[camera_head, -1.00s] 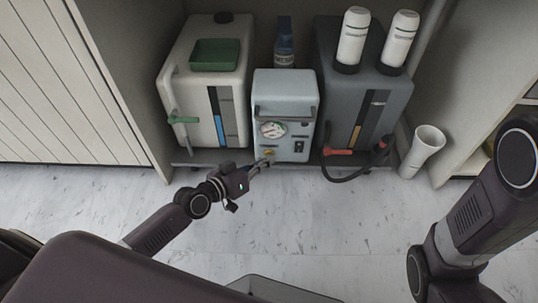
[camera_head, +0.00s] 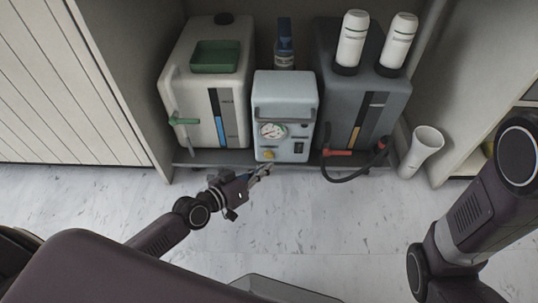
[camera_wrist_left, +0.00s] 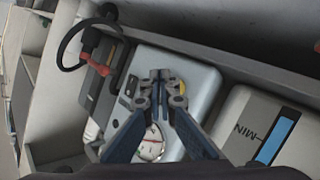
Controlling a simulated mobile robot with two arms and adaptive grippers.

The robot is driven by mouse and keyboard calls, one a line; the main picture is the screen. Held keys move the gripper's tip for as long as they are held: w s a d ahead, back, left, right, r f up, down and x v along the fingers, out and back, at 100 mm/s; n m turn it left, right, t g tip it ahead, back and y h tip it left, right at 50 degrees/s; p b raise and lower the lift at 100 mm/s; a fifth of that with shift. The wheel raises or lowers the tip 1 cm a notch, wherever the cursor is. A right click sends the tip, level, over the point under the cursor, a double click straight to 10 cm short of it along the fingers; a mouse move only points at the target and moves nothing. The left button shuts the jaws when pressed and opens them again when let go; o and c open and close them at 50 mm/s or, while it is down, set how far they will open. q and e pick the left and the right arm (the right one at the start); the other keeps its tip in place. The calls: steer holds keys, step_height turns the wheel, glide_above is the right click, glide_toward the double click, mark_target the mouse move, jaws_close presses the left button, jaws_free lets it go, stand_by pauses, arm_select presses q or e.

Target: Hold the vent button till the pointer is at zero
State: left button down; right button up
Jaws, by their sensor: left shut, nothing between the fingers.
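The light blue pump unit (camera_head: 290,92) stands between two tanks. Its round gauge (camera_head: 272,130) is on the front; the pointer is too small to read surely. The yellow vent button (camera_head: 267,155) sits below the gauge and shows uncovered in the head view. My left gripper (camera_head: 266,169) is shut and empty, just in front of and below the button, seemingly apart from it. In the left wrist view the shut fingertips (camera_wrist_left: 160,75) lie over the unit's front, with the gauge (camera_wrist_left: 152,142) partly behind a finger and the button (camera_wrist_left: 182,88) beside the fingers. My right gripper is out of view.
A white tank (camera_head: 178,85) with a green tap (camera_head: 182,119) stands left. A grey tank (camera_head: 400,95) with a red tap (camera_head: 338,152) and black hose stands right. A white cup stack (camera_head: 424,146) stands farther right.

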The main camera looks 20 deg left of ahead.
arm_select(q)
steer(key=shift+s+d+p, duration=0.2)
steer(key=shift+s+p, duration=0.05)
steer(key=shift+s, duration=0.45)
steer(key=shift+s+d+p, duration=0.2)
steer(key=shift+s+p, duration=0.1)
steer(key=shift+s, duration=0.4)
steer(key=shift+s+d+p, duration=0.2)
steer(key=shift+s+p, duration=0.05)
steer(key=shift+s, duration=0.45)
